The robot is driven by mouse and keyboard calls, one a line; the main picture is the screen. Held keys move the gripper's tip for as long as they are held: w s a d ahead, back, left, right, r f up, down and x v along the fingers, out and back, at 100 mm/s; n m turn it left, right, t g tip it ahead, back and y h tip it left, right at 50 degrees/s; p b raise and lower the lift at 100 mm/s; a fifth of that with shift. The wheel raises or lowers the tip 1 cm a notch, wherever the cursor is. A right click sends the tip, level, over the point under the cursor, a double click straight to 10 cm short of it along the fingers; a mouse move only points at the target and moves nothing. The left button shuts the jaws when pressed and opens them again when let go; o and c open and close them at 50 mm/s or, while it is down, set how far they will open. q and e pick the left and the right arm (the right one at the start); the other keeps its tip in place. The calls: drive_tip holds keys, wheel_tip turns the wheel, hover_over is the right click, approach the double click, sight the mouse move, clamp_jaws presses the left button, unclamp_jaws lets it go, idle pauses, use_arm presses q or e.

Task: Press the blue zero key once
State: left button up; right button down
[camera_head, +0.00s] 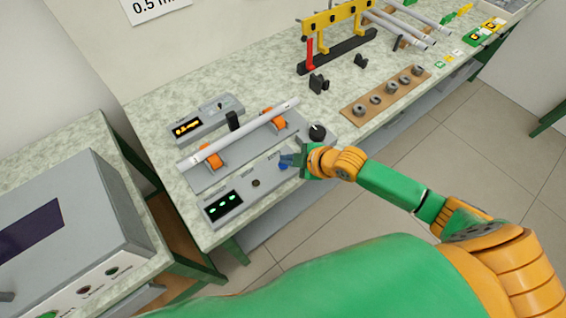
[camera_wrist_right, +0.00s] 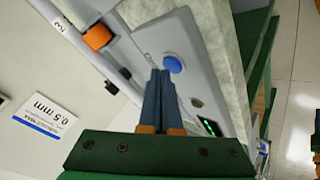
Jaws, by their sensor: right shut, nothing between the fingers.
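The blue zero key (camera_wrist_right: 172,64) is a round button on the front panel of the grey measuring device (camera_wrist_right: 145,38). In the head view a patch of blue (camera_head: 284,166) shows at the same panel, partly covered by the fingers. My right gripper (camera_head: 287,159) is shut and empty, with its dark fingers pointing at the panel. In the wrist view the fingertips (camera_wrist_right: 160,72) appear just beside the key, overlapping its edge in the picture. I cannot tell whether they touch it. My left gripper is not in view.
A grey rod (camera_head: 235,135) lies on orange rollers on the device. A black knob (camera_head: 317,132) is behind my gripper and a green-lit display (camera_head: 223,204) is to its left. A wooden board with metal rings (camera_head: 385,95) lies to the right. A grey console (camera_head: 75,235) stands at left.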

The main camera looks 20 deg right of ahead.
drive_tip(key=shift+f, duration=0.4)
idle(0.3)
drive_tip(key=shift+r+p, duration=0.7)
drive_tip(key=shift+r, duration=0.1)
drive_tip(key=shift+r, duration=0.1)
wheel_tip(320, 180, up, 5)
drive_tip(key=p, duration=0.5)
idle(0.5)
